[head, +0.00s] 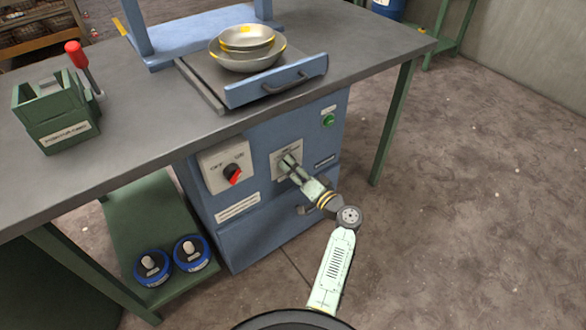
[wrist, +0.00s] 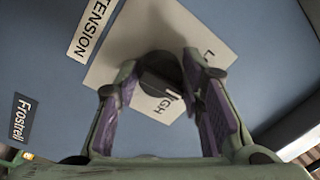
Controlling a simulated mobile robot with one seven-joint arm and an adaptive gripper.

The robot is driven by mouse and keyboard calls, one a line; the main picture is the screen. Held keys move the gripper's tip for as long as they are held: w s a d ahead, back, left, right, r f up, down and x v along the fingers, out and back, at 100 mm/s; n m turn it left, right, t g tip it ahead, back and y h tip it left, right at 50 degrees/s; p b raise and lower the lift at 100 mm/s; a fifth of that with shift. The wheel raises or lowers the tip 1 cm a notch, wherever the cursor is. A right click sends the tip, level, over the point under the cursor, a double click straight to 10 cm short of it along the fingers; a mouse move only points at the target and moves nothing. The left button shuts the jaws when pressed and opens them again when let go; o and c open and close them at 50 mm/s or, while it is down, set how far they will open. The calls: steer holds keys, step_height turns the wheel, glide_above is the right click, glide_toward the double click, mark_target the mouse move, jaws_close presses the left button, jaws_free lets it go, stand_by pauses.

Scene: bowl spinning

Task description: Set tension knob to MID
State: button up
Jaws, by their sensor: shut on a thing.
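The tension knob (wrist: 158,68) is dark and sits on a pale plate (wrist: 136,32) in the wrist view. The TENSION label (wrist: 94,26) is beside the plate. The knob's bar points to the lower right, close to the partly covered HIGH mark (wrist: 164,107). The other mark, starting with L, is partly hidden behind a finger; no MID mark is readable. My gripper (wrist: 160,70) has a finger on each side of the knob and is shut on it. In the head view my gripper (head: 287,161) is at the plate (head: 294,146) on the blue cabinet front, hiding the knob.
A red switch (head: 233,173) is left of the plate and a green button (head: 328,120) is at the upper right. A drawer handle (head: 303,209) is below. Metal bowls (head: 247,62) sit on a blue-fronted tray above. Open floor lies to the right.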

stand_by(0.3)
steer(key=o, duration=1.1)
steer(key=v, duration=1.2)
